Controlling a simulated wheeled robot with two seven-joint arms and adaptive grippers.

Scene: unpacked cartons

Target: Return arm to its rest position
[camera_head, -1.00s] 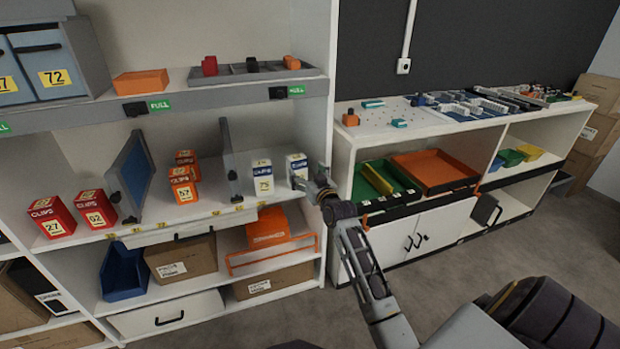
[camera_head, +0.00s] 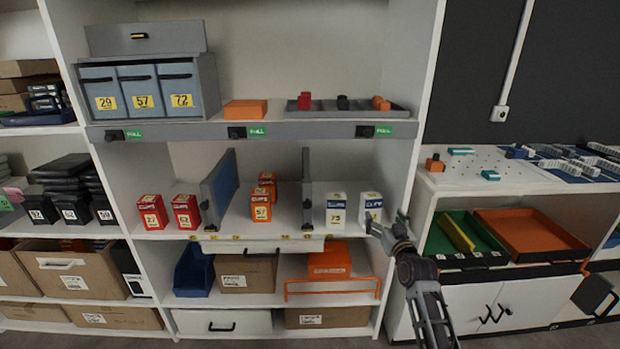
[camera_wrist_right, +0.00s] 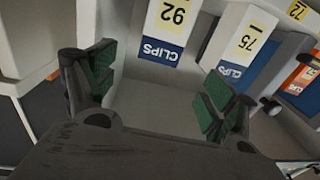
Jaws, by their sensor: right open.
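My right arm comes in from the lower right in the head view. Its gripper (camera_head: 388,228) is at the right end of the middle shelf, in front of a white and blue clips box (camera_head: 368,205). In the right wrist view the gripper (camera_wrist_right: 155,95) is open, with its green-padded fingers apart and nothing between them. The clips box marked 92 (camera_wrist_right: 168,30) stands beyond the fingers. A second white and blue box marked 75 (camera_wrist_right: 240,45) is to its right; it also shows in the head view (camera_head: 336,208). My left gripper is not in view.
The shelf unit's right side wall (camera_head: 414,120) is close to the gripper. A low cabinet (camera_head: 500,300) with green and orange trays (camera_head: 530,235) stands at the right.

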